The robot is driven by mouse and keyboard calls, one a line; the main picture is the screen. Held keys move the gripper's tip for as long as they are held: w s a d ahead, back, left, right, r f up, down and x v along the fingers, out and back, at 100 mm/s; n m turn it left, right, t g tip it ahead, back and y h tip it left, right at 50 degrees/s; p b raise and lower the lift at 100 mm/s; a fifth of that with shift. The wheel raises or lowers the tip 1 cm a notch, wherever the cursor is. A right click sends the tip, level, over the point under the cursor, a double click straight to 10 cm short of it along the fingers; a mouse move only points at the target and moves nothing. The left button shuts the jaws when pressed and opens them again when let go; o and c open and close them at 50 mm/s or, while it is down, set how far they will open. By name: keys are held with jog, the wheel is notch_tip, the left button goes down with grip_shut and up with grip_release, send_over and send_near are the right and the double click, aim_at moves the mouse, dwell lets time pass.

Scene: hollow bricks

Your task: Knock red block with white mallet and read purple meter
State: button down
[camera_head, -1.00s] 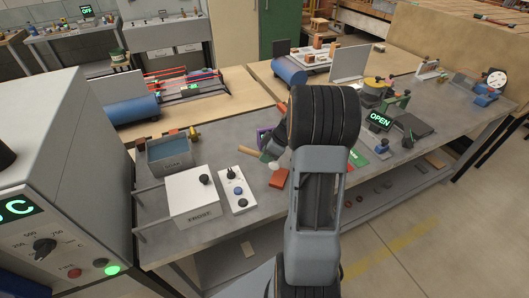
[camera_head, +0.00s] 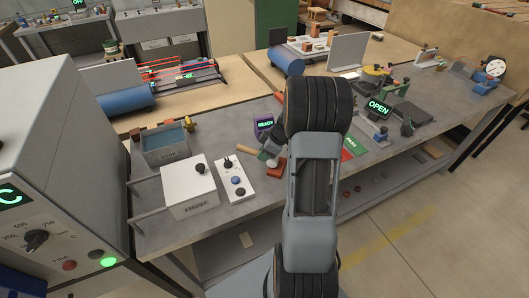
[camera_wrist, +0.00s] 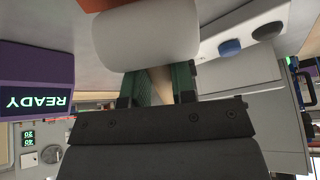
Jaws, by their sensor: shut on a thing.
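My gripper (camera_wrist: 160,88) is shut on the tan handle of the white mallet; its pale cylindrical head (camera_wrist: 145,35) fills the top middle of the wrist view. In the head view my gripper (camera_head: 270,150) points down, and the mallet head is a small pale patch just above or at the red block (camera_head: 276,167). The red block also shows at the top edge of the wrist view (camera_wrist: 130,4), mostly hidden behind the mallet head. I cannot tell whether they touch. The purple meter (camera_head: 264,125) stands behind and reads READY; it is upside down in the wrist view (camera_wrist: 35,85).
A white control panel (camera_head: 235,180) with a knob and buttons lies left of the block. Beside it is a white box marked FROST (camera_head: 190,188). A grey basin (camera_head: 165,148) stands farther left. A display reading OPEN (camera_head: 379,107) is to the right.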

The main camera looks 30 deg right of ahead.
jog(key=shift+f+b, duration=0.55)
jog(key=shift+b, duration=0.15)
dwell(0.6)
jog(key=shift+f+b, duration=0.1)
jog(key=shift+b, duration=0.5)
dwell(1.7)
jog(key=shift+r+p, duration=1.25)
jog(key=shift+r, duration=2.35)
